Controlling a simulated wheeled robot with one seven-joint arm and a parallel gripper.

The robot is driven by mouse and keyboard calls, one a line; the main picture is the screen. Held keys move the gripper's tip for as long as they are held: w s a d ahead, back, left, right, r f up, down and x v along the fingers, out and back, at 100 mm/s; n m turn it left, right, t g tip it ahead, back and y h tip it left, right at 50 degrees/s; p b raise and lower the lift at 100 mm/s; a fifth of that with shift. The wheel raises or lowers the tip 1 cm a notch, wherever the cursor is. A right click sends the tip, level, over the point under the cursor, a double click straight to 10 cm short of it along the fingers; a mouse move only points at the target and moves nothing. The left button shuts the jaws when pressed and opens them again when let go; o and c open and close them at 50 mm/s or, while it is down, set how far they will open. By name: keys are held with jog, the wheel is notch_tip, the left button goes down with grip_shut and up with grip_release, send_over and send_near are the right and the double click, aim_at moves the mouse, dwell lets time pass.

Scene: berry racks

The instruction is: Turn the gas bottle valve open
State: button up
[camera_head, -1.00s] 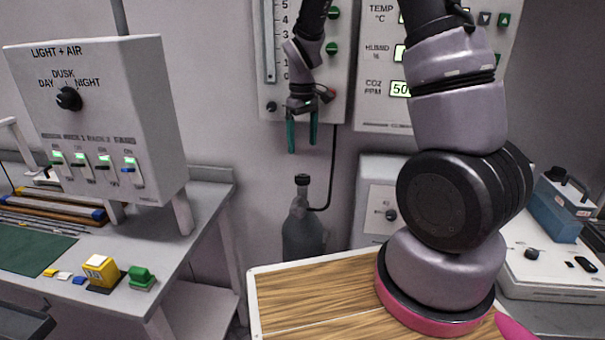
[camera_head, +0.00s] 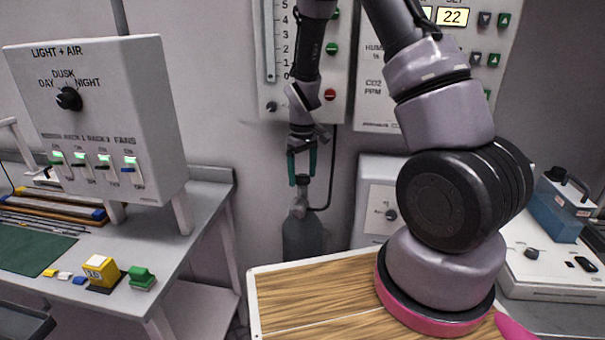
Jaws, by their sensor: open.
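The grey gas bottle (camera_head: 304,238) stands upright against the back wall, between the left bench and the wooden board. Its dark valve knob (camera_head: 302,180) is at the top, with a black hose running from the neck up the wall. My gripper (camera_head: 302,178) points down with its two green fingers apart, one on each side of the valve knob in this view. The fingertips are at about the knob's height. I cannot tell whether they touch it.
A light and air control box (camera_head: 100,115) stands on the left bench (camera_head: 200,215). A wall panel with a scale (camera_head: 268,40) is behind my arm. A wooden-topped board (camera_head: 310,290) is in front, and a white cabinet (camera_head: 375,200) stands right of the bottle.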

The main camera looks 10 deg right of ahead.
aim_at(303, 177)
jog(key=c, duration=1.3)
jog(key=shift+m, duration=0.8)
jog(key=shift+c, duration=0.3)
jog(key=o, duration=1.4)
jog(key=shift+c, duration=0.2)
jog(key=shift+r, duration=0.1)
notch_tip(303, 177, up, 11)
